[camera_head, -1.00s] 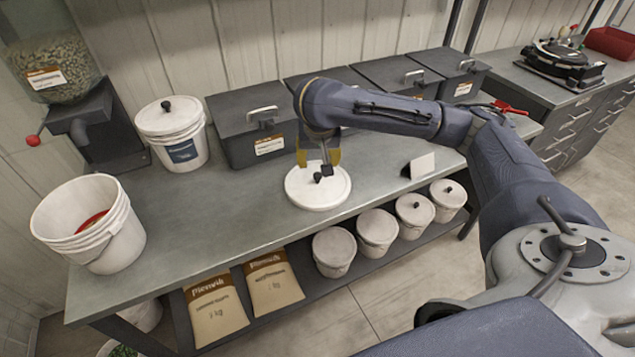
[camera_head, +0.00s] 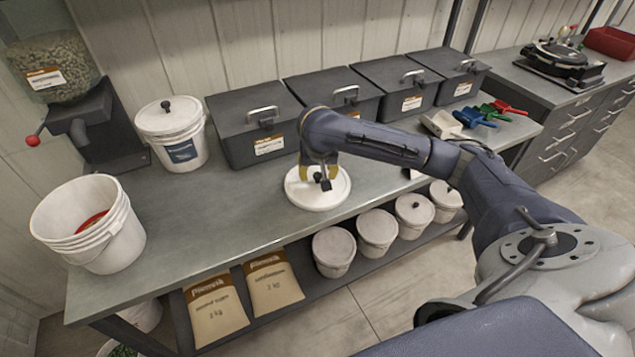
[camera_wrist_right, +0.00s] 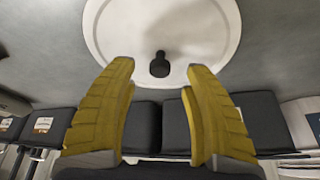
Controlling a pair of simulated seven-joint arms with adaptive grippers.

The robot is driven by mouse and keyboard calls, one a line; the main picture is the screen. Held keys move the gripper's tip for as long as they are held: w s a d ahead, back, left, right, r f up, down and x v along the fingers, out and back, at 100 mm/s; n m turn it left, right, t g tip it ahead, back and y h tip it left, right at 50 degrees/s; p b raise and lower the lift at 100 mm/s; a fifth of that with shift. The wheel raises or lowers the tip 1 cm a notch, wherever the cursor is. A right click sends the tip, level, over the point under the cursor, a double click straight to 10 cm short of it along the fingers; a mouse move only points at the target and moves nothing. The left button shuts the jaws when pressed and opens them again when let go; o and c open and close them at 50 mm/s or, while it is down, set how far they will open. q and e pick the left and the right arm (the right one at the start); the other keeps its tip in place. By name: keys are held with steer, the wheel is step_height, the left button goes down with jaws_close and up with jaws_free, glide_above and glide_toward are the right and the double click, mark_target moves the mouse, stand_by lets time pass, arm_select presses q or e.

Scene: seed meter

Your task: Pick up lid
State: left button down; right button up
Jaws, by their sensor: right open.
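A round white lid (camera_head: 312,196) with a black knob lies flat on the grey workbench. My right gripper (camera_head: 319,174) is over the lid, its yellow fingers pointing down near the knob. In the right wrist view the lid (camera_wrist_right: 110,30) fills the top middle, and its black knob (camera_wrist_right: 160,66) stands between the two fingertips of the open gripper (camera_wrist_right: 158,78), a little beyond them. The gripper holds nothing. My left gripper is not in view.
An open white bucket (camera_head: 88,232) stands at the left, and a lidded bucket (camera_head: 178,140) is behind it. Dark boxes (camera_head: 250,125) with handles line the wall. Coloured scoops (camera_head: 480,115) lie at the bench's right end. Bench around the lid is clear.

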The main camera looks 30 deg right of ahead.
mark_target(318, 175)
steer(key=shift+x, duration=1.55)
steer(key=shift+c, duration=0.5)
jaws_close()
